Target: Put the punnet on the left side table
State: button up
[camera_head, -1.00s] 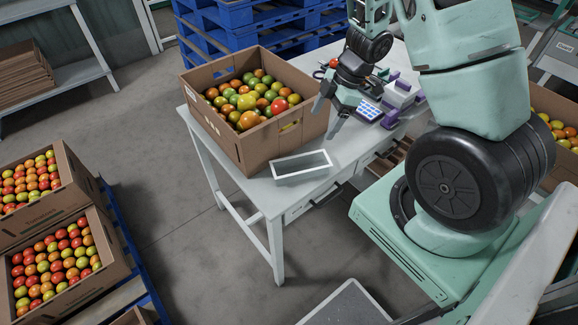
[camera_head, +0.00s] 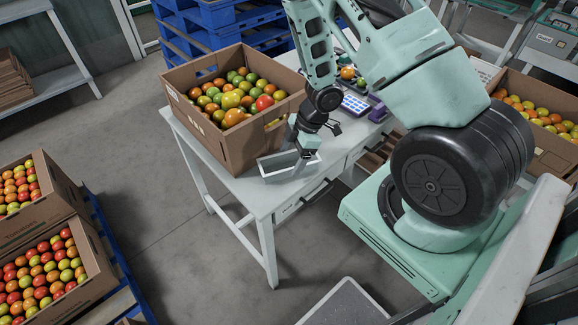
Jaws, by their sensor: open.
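The punnet, a small grey open-topped tray (camera_head: 276,174), stands on the front left corner of the white table (camera_head: 238,187), in front of a cardboard box of tomatoes. It looks empty. My gripper (camera_head: 300,158) points down at the punnet's right end, with its fingers at or just over the rim there. The gripper is open. The fingertips are partly hidden against the punnet, so I cannot tell whether they touch it.
The cardboard box of tomatoes (camera_head: 216,141) stands close behind the punnet. A device with blue-lit keys (camera_head: 355,104) lies farther back on the table. Stacked tomato crates (camera_head: 65,285) are at lower left, and blue pallets (camera_head: 215,30) stand behind. The floor between is clear.

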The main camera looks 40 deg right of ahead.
jog(key=shift+x, duration=0.95)
jog(key=shift+r, duration=0.1)
jog(key=shift+c, duration=0.3)
jog(key=c, duration=0.9)
jog(key=shift+o, duration=0.2)
jog(key=shift+r, duration=0.1)
